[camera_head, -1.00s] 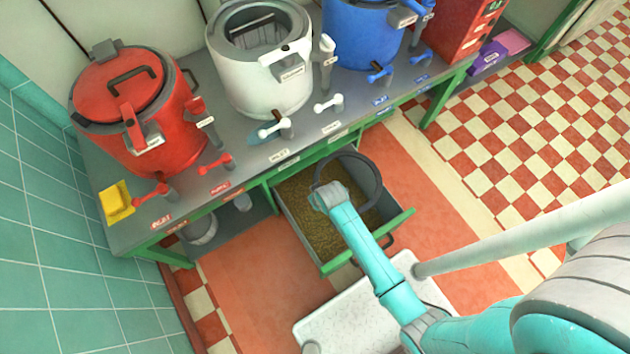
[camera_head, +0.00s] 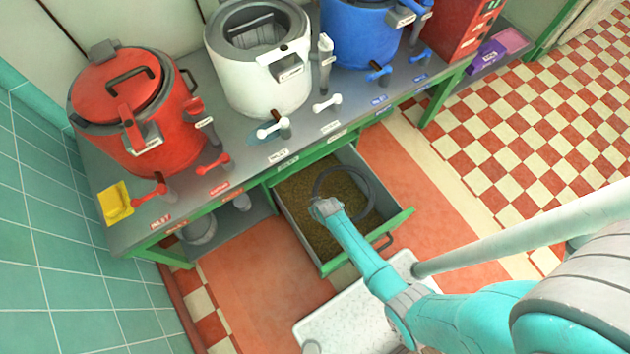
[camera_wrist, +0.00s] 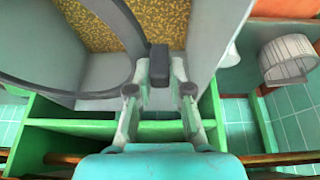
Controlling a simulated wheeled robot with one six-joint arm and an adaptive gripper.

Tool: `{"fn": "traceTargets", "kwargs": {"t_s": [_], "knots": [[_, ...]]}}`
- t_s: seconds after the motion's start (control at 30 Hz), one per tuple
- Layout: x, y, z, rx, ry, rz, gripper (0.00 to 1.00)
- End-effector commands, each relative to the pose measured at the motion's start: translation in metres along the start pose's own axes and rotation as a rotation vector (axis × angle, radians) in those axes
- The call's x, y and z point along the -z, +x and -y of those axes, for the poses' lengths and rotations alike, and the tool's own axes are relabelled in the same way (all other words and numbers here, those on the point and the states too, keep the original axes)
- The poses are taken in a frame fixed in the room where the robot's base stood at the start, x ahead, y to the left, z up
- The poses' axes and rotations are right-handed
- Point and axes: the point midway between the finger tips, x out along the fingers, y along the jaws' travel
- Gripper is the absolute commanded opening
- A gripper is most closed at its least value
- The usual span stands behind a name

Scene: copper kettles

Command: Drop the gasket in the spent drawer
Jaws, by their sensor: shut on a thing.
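The gasket is a large dark grey ring (camera_head: 371,188) held over the open drawer (camera_head: 291,220), whose floor is covered in brown-gold grainy stuff. My gripper (camera_head: 325,208) is shut on the near left part of the ring, above the drawer. In the wrist view the ring (camera_wrist: 60,92) curves out to the left from my gripper (camera_wrist: 160,80), with a dark block between the fingertips. The ring seems to be within or just above the drawer's walls. Whether it touches the floor of the drawer, I cannot tell.
The drawer juts from a green-framed bench (camera_head: 300,130). On the bench stand a red kettle (camera_head: 165,145), a white kettle (camera_head: 250,85) and a blue kettle (camera_head: 350,35), with taps along the front. A yellow item (camera_head: 115,203) lies at the left end. Open floor lies to the right.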

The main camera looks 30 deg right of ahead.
Motion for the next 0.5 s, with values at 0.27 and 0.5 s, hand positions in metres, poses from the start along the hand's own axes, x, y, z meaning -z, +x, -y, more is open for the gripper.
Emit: {"fn": "traceTargets", "kwargs": {"t_s": [0.27,0.5], "knots": [[-0.013,0.034,0.001,0.0,0.0,0.001,0.0],[-0.021,0.054,0.001,0.0,0.0,0.0,0.0]]}}
